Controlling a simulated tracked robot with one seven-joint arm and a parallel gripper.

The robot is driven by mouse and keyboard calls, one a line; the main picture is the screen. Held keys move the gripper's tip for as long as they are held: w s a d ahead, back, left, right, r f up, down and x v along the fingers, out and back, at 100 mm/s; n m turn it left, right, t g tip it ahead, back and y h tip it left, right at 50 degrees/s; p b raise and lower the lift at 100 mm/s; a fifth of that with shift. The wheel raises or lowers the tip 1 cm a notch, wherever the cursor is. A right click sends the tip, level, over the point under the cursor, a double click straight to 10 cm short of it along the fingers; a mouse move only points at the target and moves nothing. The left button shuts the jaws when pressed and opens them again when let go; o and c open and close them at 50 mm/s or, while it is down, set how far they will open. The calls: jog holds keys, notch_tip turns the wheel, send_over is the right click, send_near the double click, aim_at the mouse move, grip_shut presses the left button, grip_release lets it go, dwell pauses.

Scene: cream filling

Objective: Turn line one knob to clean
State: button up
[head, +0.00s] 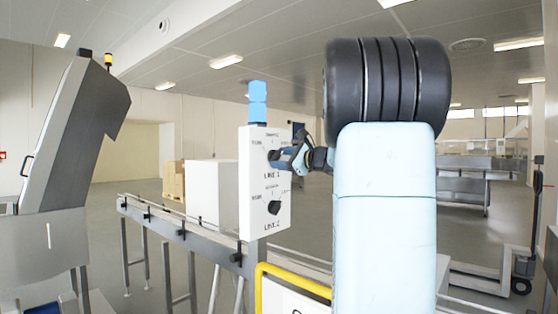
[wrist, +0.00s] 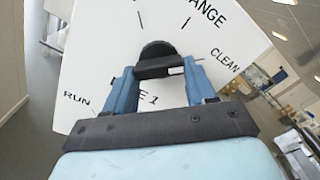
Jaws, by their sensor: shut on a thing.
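The white control panel (head: 252,190) stands upright with two black knobs, one above the other. The line one knob (head: 273,155) is the upper one, and my gripper (head: 286,159) is at it from the right. In the wrist view my gripper (wrist: 160,72) has its blue fingers on both sides of the black line one knob (wrist: 157,50), closed on its grip bar. A small pale mark shows at the bar's right end, on the side of the CLEAN label. RUN is at left, a word ending in ANGE at top. The line two knob (head: 274,207) is free below.
A blue lamp (head: 257,100) tops the panel. A conveyor (head: 170,225) runs behind and left of it, and a yellow rail (head: 290,277) is below. A tall grey machine (head: 70,140) stands at left. Stacked boxes (head: 173,180) are farther back.

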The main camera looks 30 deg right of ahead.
jog(key=shift+f, duration=0.35)
jog(key=o, duration=1)
jog(key=shift+r, duration=0.1)
jog(key=shift+o, duration=0.2)
jog(key=shift+r, duration=0.1)
jog(key=shift+s, duration=0.1)
jog(key=v, duration=1.3)
jog(key=shift+s, duration=0.25)
